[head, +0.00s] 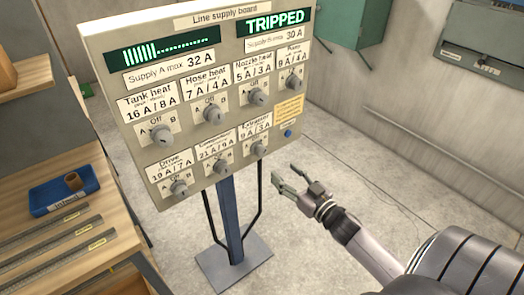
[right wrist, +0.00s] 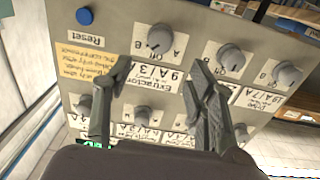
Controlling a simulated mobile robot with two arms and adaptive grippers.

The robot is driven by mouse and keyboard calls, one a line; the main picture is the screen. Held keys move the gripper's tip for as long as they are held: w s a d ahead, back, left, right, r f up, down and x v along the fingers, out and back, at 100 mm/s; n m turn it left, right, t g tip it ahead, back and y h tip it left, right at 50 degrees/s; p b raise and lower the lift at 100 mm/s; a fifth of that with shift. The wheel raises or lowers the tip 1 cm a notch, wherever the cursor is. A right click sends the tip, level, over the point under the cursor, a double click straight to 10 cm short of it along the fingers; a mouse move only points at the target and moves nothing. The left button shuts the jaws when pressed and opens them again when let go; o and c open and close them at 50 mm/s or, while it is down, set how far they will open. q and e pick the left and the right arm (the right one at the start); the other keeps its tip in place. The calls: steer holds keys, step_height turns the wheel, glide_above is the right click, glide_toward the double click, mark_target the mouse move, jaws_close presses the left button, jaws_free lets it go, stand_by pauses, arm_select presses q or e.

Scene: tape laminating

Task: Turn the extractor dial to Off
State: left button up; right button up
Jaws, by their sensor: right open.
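The extractor dial (head: 258,148) is a grey knob at the right end of the lower row on the line supply board (head: 190,152). Its label reads 9 A / 3 A. In the right wrist view, the board appears upside down and the extractor dial (right wrist: 160,38) shows beyond and between my fingertips. I cannot tell for sure where its pointer stands. My right gripper (head: 284,178) is open and empty, in front of the board's lower right corner and apart from the dial. It also shows in the right wrist view (right wrist: 160,68). My left gripper is not in view.
A neighbouring dial (right wrist: 230,57) sits close beside my finger's line. The blue reset button (head: 288,132) is right of the extractor dial. The board's display reads TRIPPED (head: 275,22). A wooden bench (head: 75,235) with a blue tray (head: 42,196) stands left. Floor at right is free.

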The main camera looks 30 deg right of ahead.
mark_target(263, 153)
steer(key=w, duration=0.3)
steer(key=w+p, duration=0.1)
steer(key=w, duration=0.7)
steer(key=shift+w+a+p, duration=0.15)
steer(key=shift+a+p, duration=0.15)
steer(key=shift+a, duration=0.1)
steer(key=shift+w, duration=0.5)
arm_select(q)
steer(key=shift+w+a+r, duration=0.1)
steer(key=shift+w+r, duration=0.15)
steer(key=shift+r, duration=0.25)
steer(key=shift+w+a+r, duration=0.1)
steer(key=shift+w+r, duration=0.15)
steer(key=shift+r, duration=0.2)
arm_select(e)
steer(key=shift+c, duration=0.3)
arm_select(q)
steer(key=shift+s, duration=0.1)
arm_select(e)
steer(key=c, duration=1.1)
